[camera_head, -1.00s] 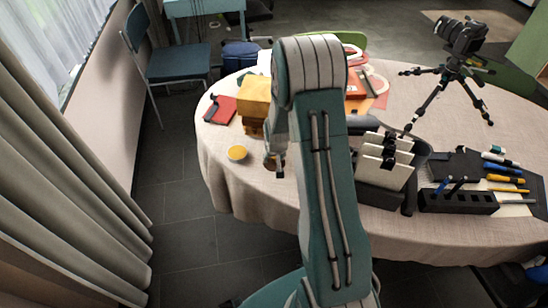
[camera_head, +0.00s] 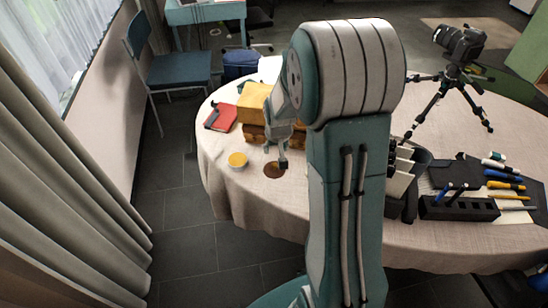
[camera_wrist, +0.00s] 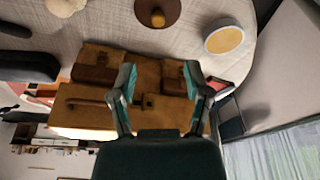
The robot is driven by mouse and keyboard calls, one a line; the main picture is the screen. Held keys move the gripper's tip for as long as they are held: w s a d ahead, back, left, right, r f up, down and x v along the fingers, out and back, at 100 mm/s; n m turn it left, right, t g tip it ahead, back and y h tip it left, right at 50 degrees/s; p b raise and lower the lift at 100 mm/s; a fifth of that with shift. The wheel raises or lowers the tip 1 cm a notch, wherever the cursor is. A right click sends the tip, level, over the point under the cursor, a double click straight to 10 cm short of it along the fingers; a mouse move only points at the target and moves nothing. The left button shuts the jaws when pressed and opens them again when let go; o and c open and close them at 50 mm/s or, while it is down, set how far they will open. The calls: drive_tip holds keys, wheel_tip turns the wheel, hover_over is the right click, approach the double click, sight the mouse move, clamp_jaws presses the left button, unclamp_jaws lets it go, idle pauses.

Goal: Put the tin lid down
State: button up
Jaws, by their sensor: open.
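The lid, a dark brown disc with a lighter knob, lies flat on the tablecloth in the head view (camera_head: 274,170). It also shows at the top of the wrist view (camera_wrist: 170,16), partly cut off by the frame. The tin, round and pale with a yellow top face (camera_head: 237,160), stands apart to the left of the lid. It shows at upper right in the wrist view (camera_wrist: 224,39). My gripper (camera_wrist: 160,68) is open, its two fingers apart with nothing held between them. In the head view my gripper (camera_head: 283,160) is close to the lid.
The camera tripod (camera_head: 438,100) and a black pen holder (camera_head: 458,208) are at right. Cloth in front of the tin is clear.

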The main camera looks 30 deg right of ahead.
drive_tip(key=s+a+r+n+t, duration=0.1)
drive_tip(key=s+a+r, duration=0.35)
drive_tip(key=r, duration=0.35)
drive_tip(key=s+a+r+n, duration=0.1)
drive_tip(key=s+a+r, duration=0.35)
drive_tip(key=r, duration=0.25)
drive_tip(key=s+a+r, duration=0.2)
drive_tip(key=s+r, duration=0.1)
drive_tip(key=s, duration=0.3)
drive_tip(key=s+a+r+n+t, duration=0.1)
drive_tip(key=s+a+r, duration=0.1)
drive_tip(key=s, duration=0.5)
drive_tip(key=shift+s+a+r+t+y, duration=0.2)
drive_tip(key=shift+r+t+y, duration=0.15)
drive_tip(key=shift+r, duration=0.3)
drive_tip(key=shift+d, duration=0.2)
